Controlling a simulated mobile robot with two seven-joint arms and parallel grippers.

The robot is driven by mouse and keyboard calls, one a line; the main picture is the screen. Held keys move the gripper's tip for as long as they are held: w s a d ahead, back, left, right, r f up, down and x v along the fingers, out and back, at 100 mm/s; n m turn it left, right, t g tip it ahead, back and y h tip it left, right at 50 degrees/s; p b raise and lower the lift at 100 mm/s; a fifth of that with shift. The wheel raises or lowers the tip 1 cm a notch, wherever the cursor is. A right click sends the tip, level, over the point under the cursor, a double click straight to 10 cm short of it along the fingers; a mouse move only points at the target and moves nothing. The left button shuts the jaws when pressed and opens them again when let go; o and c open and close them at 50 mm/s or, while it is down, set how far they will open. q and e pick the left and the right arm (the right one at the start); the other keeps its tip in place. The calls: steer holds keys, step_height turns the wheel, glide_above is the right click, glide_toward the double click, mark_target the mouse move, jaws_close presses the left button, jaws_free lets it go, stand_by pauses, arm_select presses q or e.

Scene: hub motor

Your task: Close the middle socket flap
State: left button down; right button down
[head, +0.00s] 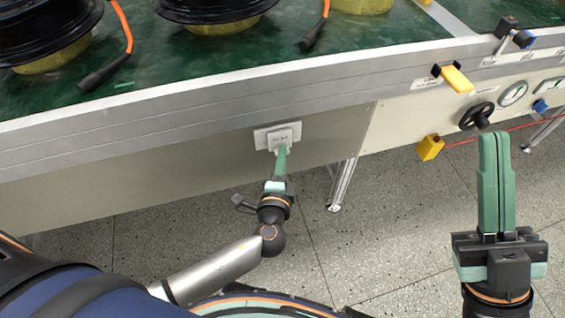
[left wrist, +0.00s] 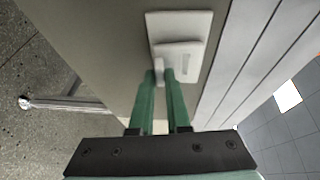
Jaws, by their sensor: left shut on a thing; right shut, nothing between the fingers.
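A white socket plate (head: 262,138) is set in the beige side panel below the workbench edge. Its pale flap (head: 282,137) carries small text and stands out a little from the plate; I cannot tell its exact angle. My left gripper (head: 282,152) reaches up to the flap's lower edge. In the left wrist view, the green fingers (left wrist: 165,78) are shut on a small part of the flap (left wrist: 178,52), in front of the plate (left wrist: 185,24). The fingers hide part of that edge. My right gripper (head: 494,138) is shut and empty, pointing up at the right, away from the socket.
The green bench top (head: 360,38) holds black wheel rims (head: 215,8) and orange cables with black plugs (head: 318,28). On the panel's right are a yellow block (head: 431,148), a black handwheel (head: 476,117) and gauges. A metal leg (head: 341,184) stands right of the socket.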

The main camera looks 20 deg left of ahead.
arm_select(q)
steer(key=shift+w+a+f+m+t+y+b, duration=0.3)
steer(key=shift+t+b, duration=0.5)
steer(key=shift+b, duration=1.4)
arm_select(e)
steer(key=shift+m, duration=0.7)
steer(key=shift+w+a+f, duration=0.1)
steer(key=shift+f, duration=1.25)
steer(key=shift+w+a+f, duration=0.1)
steer(key=shift+f, duration=1.25)
arm_select(q)
steer(key=c, duration=0.9)
jaws_free()
steer(key=shift+d, duration=0.1)
arm_select(e)
steer(key=shift+s+d, duration=0.1)
